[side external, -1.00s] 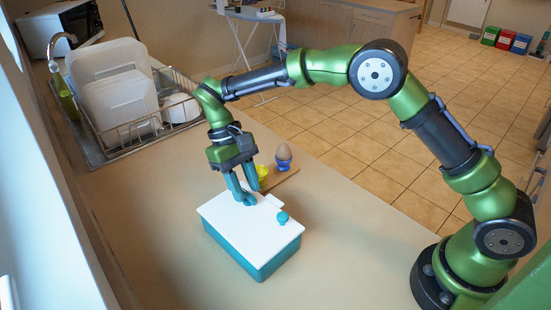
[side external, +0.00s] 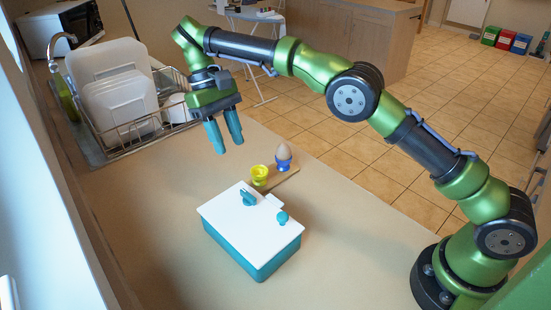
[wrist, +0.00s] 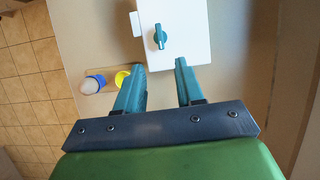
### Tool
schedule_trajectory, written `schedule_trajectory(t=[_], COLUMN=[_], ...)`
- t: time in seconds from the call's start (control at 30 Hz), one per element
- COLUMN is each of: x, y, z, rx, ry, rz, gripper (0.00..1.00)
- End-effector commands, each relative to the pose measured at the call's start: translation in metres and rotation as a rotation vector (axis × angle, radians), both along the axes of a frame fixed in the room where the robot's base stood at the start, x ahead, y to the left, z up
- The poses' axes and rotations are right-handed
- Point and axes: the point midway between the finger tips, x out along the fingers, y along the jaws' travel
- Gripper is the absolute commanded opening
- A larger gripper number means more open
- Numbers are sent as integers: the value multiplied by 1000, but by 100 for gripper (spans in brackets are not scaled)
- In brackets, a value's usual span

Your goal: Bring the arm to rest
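My gripper (side external: 225,137) is raised well above the counter, behind and above the teal box. Its two teal fingers are apart with nothing between them, and the wrist view also shows them open (wrist: 158,85). The teal box (side external: 252,260) stands on the counter with a white top (side external: 240,220).
A small wooden board (side external: 280,182) behind the box bears a yellow cup (side external: 260,175) and a blue egg cup (side external: 283,166) holding a brown egg (side external: 284,151). A dish rack (side external: 130,130) with white containers stands at the back left. The counter's front is clear.

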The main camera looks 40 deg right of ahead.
Motion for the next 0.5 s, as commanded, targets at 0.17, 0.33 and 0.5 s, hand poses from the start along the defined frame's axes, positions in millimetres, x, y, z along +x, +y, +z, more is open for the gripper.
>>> schedule_trajectory(t=[0.17, 0.33, 0.5], x=[0, 1, 8], y=[0, -1, -12], z=[0, 0, -23], rx=[0, -10, -60], ry=[0, -8, -32], rz=[0, -9, 22], gripper=[37, 37, 37])
